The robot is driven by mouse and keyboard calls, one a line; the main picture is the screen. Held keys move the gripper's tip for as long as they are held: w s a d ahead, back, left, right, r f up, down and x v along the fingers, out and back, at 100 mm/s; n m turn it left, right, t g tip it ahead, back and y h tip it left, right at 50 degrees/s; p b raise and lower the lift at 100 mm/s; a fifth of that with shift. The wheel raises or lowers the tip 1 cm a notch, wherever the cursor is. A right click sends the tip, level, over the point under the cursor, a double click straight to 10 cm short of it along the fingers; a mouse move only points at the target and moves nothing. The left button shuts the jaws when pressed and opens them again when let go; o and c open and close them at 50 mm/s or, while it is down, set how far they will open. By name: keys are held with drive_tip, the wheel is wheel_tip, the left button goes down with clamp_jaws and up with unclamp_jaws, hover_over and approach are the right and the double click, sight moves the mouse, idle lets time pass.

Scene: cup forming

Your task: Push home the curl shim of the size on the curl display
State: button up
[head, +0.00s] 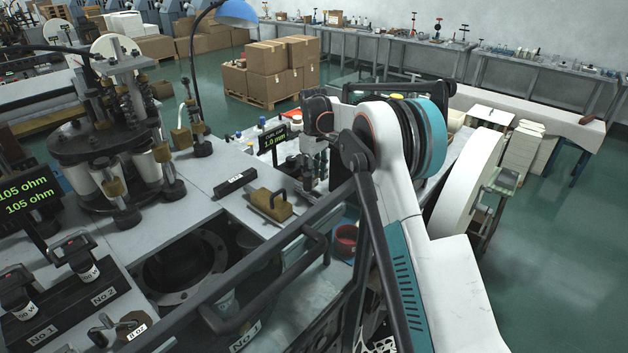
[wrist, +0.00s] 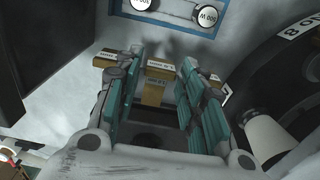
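The curl display (head: 282,140) in the head view reads 1.0 mm in green. In the wrist view my gripper (wrist: 165,62) is open, its two teal-padded fingers wide apart. A brass T-shaped shim (wrist: 155,92) stands between the fingers, with a gap on each side; nothing is gripped. Its small label is too blurred to read surely. Another brass shim (wrist: 107,58) shows left of the left finger. More brass with a label (wrist: 214,80) shows at the right finger, partly hidden by it. How deep each shim sits cannot be told. In the head view my arm hides most of this spot.
A dark round part (wrist: 290,70) with a white cylinder stands close on the right in the wrist view. In the head view a dark rail (head: 250,265) crosses the machine top near my arm.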

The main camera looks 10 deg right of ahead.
drive_tip(key=shift+f, duration=1.05)
clamp_jaws()
drive_tip(key=shift+w+a, duration=0.55)
drive_tip(key=shift+w, duration=0.25)
drive_tip(key=shift+w+a, duration=0.55)
drive_tip(key=shift+w, duration=0.25)
unclamp_jaws()
wheel_tip(320, 180, up, 12)
